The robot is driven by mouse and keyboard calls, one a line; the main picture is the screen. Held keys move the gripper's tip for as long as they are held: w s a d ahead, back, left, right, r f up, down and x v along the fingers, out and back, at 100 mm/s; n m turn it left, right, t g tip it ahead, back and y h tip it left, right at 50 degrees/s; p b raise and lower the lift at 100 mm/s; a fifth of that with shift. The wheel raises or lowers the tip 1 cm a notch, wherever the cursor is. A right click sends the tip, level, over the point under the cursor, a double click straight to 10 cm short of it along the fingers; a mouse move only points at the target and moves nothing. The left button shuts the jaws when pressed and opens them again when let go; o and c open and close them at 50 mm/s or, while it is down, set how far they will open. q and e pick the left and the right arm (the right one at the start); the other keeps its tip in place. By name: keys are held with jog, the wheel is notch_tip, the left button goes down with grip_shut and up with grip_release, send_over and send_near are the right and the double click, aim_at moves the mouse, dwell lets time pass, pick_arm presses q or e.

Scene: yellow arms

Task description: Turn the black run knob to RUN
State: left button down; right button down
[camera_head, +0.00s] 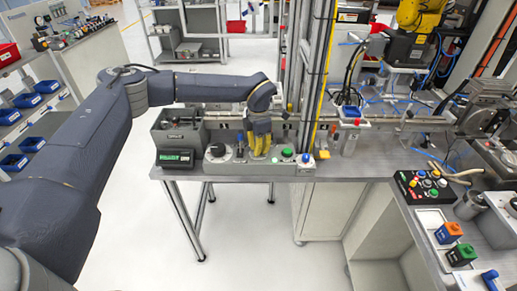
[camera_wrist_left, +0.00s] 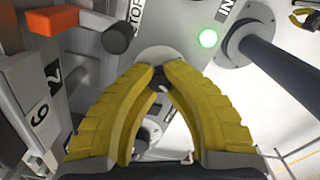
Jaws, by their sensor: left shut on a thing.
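My left gripper (camera_head: 259,152) comes down on the small control panel in the head view, its yellow fingers pointing at the panel. In the left wrist view the same gripper (camera_wrist_left: 160,82) has its fingertips drawn together around a small black knob (camera_wrist_left: 158,76), of which only a bit shows between them. The fingers hide most of this knob and its markings, so I cannot read which way it points. My right gripper is not seen in the head view.
A green light (camera_wrist_left: 208,38) glows beside the knob, with a dark post (camera_wrist_left: 270,62) close by. A box with a green display (camera_head: 175,157) sits left of the panel. A yellow, claw-like shape (camera_wrist_left: 304,17) is at the corner.

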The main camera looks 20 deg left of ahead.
pick_arm(q)
jog(key=shift+m, duration=1.2)
jog(key=c, duration=1.2)
grip_release()
jog(key=shift+r, duration=0.1)
notch_tip(320, 180, up, 12)
